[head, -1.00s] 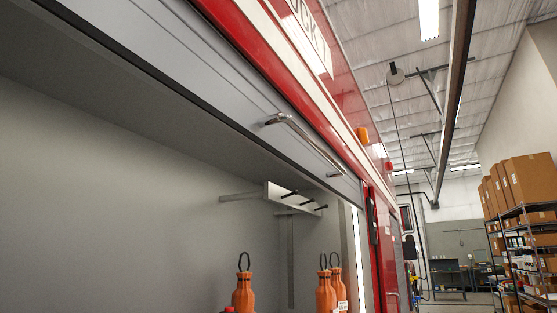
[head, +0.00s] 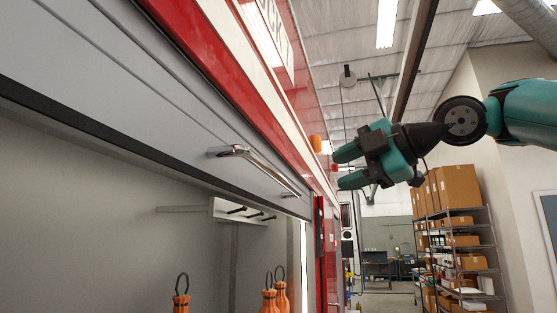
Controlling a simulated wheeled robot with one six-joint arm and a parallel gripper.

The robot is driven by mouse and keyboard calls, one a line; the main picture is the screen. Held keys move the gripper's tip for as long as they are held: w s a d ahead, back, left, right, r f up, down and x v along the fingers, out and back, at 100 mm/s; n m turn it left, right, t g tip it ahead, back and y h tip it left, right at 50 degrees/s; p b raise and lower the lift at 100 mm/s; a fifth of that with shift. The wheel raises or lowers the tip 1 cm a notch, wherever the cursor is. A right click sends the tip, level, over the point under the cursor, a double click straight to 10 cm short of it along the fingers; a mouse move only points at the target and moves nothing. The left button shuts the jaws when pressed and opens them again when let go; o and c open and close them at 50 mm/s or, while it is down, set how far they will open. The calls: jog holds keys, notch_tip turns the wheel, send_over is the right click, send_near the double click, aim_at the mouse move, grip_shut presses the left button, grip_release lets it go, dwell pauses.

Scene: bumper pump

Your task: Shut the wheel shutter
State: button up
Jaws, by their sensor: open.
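The wheel shutter (head: 130,75) is a grey slatted roll-up door on the side of a red truck. It is raised, with its black bottom edge running diagonally above an open compartment (head: 100,200). A chrome bar handle (head: 262,168) is fixed near the shutter's lower edge. My gripper (head: 342,167), teal and dark grey, is open and empty to the right of the handle and a little above its right end in the picture. Its two fingers point left toward the truck side. It does not appear to hold the handle.
Orange bottles with black loops (head: 270,299) stand in the compartment below a wall bracket (head: 235,211). Shelves with cardboard boxes (head: 455,225) stand at the back right. The floor aisle beyond the truck looks clear.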

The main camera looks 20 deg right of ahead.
aim_at(283, 178)
jog(key=w+a, duration=0.2)
jog(key=w, duration=0.2)
jog(key=w+a+n, duration=0.1)
jog(key=w+a, duration=0.2)
jog(key=w, duration=0.1)
jog(key=w+a+n, duration=0.1)
jog(key=w+a, duration=0.2)
jog(key=w, duration=0.2)
jog(key=shift+r+t, duration=0.25)
jog(key=shift+t, duration=0.05)
jog(key=shift+d, duration=0.1)
grip_shut()
